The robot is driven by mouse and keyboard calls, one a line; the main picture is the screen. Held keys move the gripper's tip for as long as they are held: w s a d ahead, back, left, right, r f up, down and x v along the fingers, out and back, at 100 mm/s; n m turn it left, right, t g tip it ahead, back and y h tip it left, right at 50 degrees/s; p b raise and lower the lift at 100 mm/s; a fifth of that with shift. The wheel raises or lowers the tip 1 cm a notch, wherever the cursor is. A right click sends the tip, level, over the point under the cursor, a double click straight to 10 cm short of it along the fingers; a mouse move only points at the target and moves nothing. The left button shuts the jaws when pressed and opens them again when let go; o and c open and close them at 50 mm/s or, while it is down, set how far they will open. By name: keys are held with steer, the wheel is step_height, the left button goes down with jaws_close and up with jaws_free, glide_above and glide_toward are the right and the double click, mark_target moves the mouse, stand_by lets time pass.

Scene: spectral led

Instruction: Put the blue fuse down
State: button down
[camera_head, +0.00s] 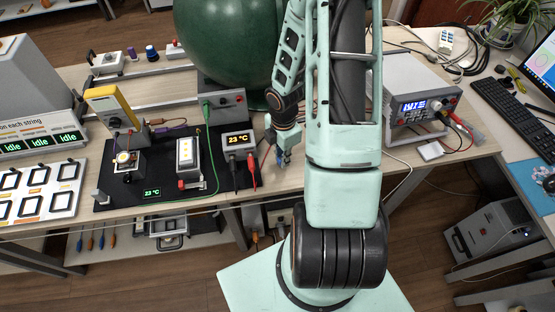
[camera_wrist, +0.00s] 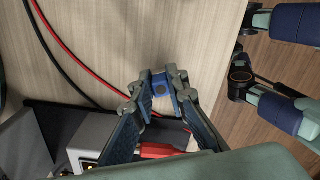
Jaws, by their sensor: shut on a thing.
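My gripper (camera_wrist: 160,92) is shut on a small blue fuse (camera_wrist: 160,86), which shows between the fingertips in the wrist view. In the head view my gripper (camera_head: 281,158) is over the table's front part, just right of the black mat. The fuse is too small there to make out clearly. Bare wooden tabletop (camera_wrist: 125,40) lies beyond the fingertips in the wrist view. I cannot tell whether the fuse touches it.
A large green sphere (camera_head: 225,45) stands behind. A power supply (camera_head: 415,100) is at right. The table's front edge is close.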

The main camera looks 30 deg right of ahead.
steer(key=shift+d+f, duration=0.1)
steer(key=shift+f, duration=0.1)
steer(key=shift+f, duration=0.15)
steer(key=c, duration=1.9)
jaws_free()
step_height(320, 180, up, 12)
steer(key=p, duration=0.2)
steer(key=shift+r, duration=0.25)
